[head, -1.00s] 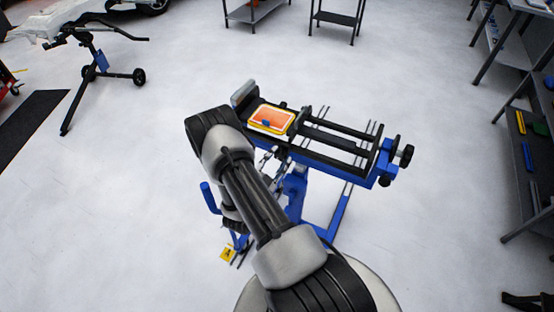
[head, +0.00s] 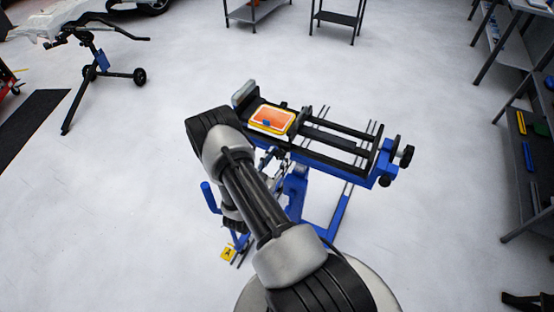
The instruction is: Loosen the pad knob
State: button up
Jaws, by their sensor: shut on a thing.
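The blue and black stand (head: 340,165) is in the middle of the head view, with a grey pad (head: 243,92) at its left end. My arm reaches over to the stand's near left side. A small part of my gripper (head: 271,157) shows between my arm and the stand's near edge, below the tray. It is shut at the stand's near side, on what appears to be the pad knob. The knob itself and the fingertips are hidden or too small to make out.
A yellow-rimmed orange tray (head: 270,120) with a small blue thing sits on the stand's left part. Black knobs (head: 406,156) are at its right end. A blue upright handle (head: 208,196) is left of my arm.

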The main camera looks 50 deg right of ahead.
jog(key=o, duration=1.1)
jog(key=shift+c, duration=0.2)
jog(key=v, duration=1.2)
